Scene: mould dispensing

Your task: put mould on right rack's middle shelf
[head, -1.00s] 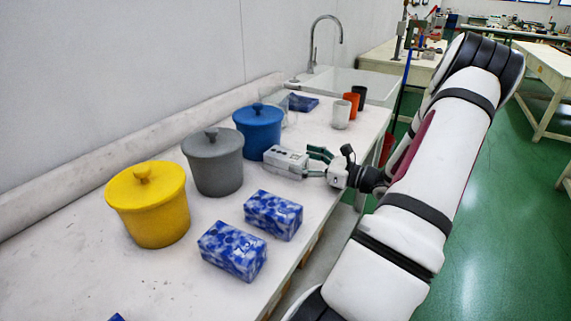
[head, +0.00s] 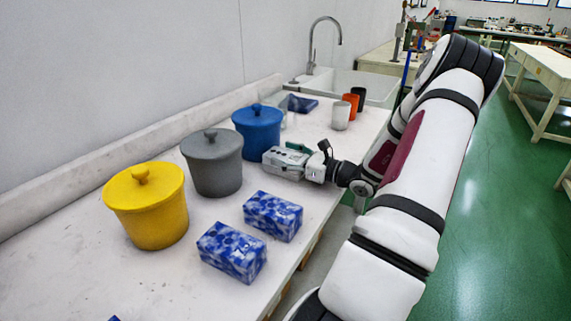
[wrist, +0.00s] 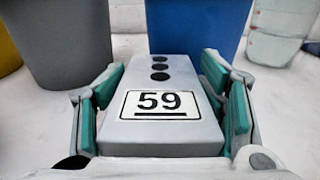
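A grey block-shaped mould (head: 283,163) lies on the white bench, in front of the blue lidded pot. In the wrist view the mould (wrist: 158,122) bears the label "59" and a row of 3 dark round holes. My gripper (wrist: 160,76) is open, with a teal-padded finger on each side of the mould. Small gaps seem to show between the pads and its sides. In the head view my gripper (head: 298,158) reaches over the bench from the right. No rack is in view.
Yellow (head: 150,215), grey (head: 213,168) and blue (head: 258,132) lidded pots stand along the wall side. Two blue patterned boxes (head: 272,217) (head: 231,252) lie nearer the front edge. Cups (head: 341,116) and a sink (head: 350,85) are farther back.

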